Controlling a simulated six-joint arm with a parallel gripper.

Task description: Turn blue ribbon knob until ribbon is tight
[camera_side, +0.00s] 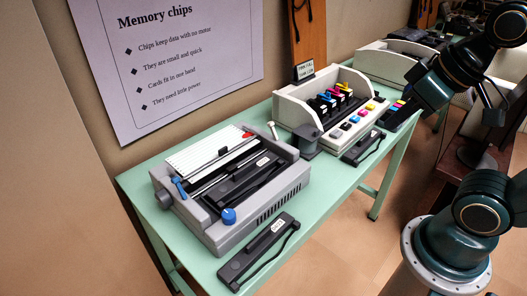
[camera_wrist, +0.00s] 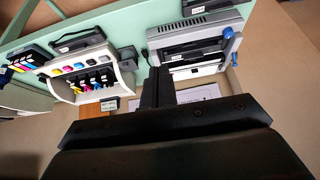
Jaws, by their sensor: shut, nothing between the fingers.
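A grey dot-matrix printer (camera_side: 285,200) stands open on the green table. A round blue knob (camera_side: 229,215) sits at its front left corner. The knob also shows near the printer's right edge in the wrist view (camera_wrist: 229,32). A blue lever (camera_side: 178,187) is farther back on the same side. A black ribbon cartridge (camera_side: 240,183) lies inside the printer; the ribbon's tightness is too small to tell. My gripper (camera_wrist: 158,75) is shut and empty in the wrist view, clear of the knob. In the side view my arm is at the upper right, away from this printer.
A black cartridge (camera_side: 258,252) lies on the table (camera_side: 325,190) in front of the printer. A white inkjet printer (camera_side: 325,100) with coloured cartridges stands to the right, with a dark block (camera_side: 307,138) between them. A poster (camera_side: 165,60) hangs on the wall behind.

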